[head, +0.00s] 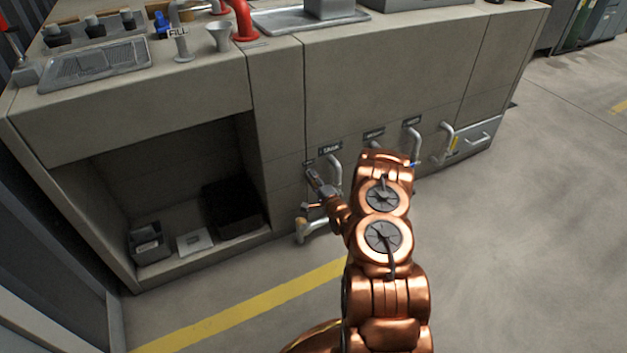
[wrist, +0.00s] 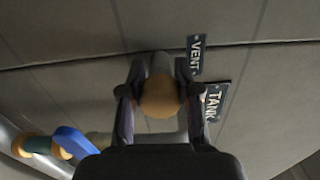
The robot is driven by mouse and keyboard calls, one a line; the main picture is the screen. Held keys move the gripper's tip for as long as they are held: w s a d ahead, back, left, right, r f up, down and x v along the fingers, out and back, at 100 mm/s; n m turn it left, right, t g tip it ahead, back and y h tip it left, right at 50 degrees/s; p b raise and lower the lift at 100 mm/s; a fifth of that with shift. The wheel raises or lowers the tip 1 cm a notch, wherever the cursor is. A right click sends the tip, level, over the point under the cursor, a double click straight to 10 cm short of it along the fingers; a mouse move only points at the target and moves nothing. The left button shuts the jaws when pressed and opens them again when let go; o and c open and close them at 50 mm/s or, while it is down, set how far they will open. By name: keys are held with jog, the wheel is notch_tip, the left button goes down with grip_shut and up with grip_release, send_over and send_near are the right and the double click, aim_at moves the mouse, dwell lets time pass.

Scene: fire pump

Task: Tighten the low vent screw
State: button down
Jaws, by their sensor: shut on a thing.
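The low vent screw (wrist: 161,98) shows in the wrist view as a round brass-coloured knob with a grey part behind it, beside the VENT label (wrist: 195,56). My gripper (wrist: 159,70) has one finger on each side of it and is shut on it. In the head view my gripper (head: 318,182) is at the cabinet's lower front, left of the TANK label's handle. The screw cannot be made out there. How far it is screwed in cannot be told.
The TANK label (wrist: 214,102) and a pipe with a blue lever (wrist: 76,141) are close to my gripper. A drain pipe (head: 318,227) juts out below it. Grey handles (head: 335,172) line the cabinet front to the right. An open bay (head: 165,180) lies left. The floor at right is clear.

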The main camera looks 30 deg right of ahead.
jog(key=m+b, duration=0.1)
jog(key=m, duration=0.5)
jog(key=shift+d+r, duration=0.1)
jog(key=shift+r, duration=0.05)
jog(key=shift+m, duration=0.4)
jog(key=c, duration=0.8)
grip_release()
jog(key=shift+s, duration=0.15)
jog(key=s, duration=0.7)
jog(key=s+a, duration=0.1)
jog(key=s, duration=0.3)
jog(key=shift+s, duration=0.3)
